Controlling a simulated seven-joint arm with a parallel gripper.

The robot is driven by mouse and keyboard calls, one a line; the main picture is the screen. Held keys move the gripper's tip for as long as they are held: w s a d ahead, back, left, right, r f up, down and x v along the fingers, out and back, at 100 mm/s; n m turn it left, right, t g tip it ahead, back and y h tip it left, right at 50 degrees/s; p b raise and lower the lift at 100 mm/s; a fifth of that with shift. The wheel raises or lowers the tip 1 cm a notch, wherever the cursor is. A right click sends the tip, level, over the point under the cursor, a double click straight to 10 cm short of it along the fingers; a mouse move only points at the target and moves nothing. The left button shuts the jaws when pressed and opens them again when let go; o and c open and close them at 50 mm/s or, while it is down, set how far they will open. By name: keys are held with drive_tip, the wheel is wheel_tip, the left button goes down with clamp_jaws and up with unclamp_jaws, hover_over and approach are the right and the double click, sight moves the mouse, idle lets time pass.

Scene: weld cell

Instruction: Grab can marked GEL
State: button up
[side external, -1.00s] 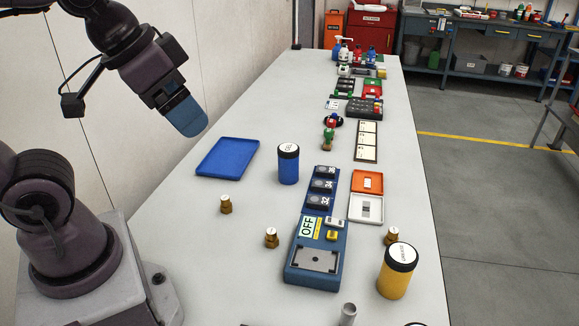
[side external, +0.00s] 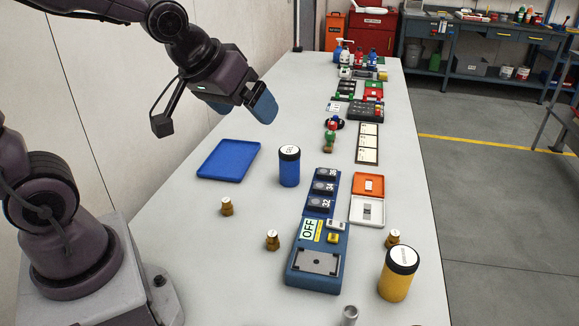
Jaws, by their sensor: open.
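A blue can (side external: 289,170) with a black rim and white lid stands upright on the table. The marking on its lid is too small to read surely, but it is a short word. A yellow can (side external: 397,278) with a black rim and a longer word on its white lid stands at the front right. My gripper (side external: 245,110) is open and empty, in the air above and to the left of the blue can, and apart from it. Its two blue fingers show, one partly hidden behind the wrist.
A blue tray (side external: 228,161) lies left of the blue can. A blue panel (side external: 318,240) marked OFF lies between the cans. Brass fittings (side external: 227,207) stand on the near table. Orange and white boxes (side external: 367,185) lie right of the panel. Bare table (side external: 170,215) shows at left.

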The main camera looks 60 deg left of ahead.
drive_tip(key=w+a+f+n+t, duration=0.2)
drive_tip(key=w+a+f+n, duration=0.1)
drive_tip(key=w+f+n, duration=0.55)
drive_tip(key=n+t+y, duration=0.6)
drive_tip(key=n+y, duration=0.2)
drive_tip(key=n, duration=2)
approach(285, 169)
drive_tip(key=shift+w+d, duration=0.55)
drive_tip(key=shift+w, duration=0.15)
drive_tip(key=shift+s+a+f+n+y, duration=0.1)
drive_tip(key=shift+s+n+y, duration=0.15)
drive_tip(key=shift+n, duration=0.3)
drive_tip(key=shift+s+a+f+n+y, duration=0.1)
drive_tip(key=shift+s+a+n+y, duration=0.05)
drive_tip(key=shift+n+y, duration=0.3)
drive_tip(key=shift+g, duration=0.3)
drive_tip(key=x, duration=1.2)
drive_tip(key=shift+w+a, duration=0.15)
drive_tip(key=shift+w, duration=0.15)
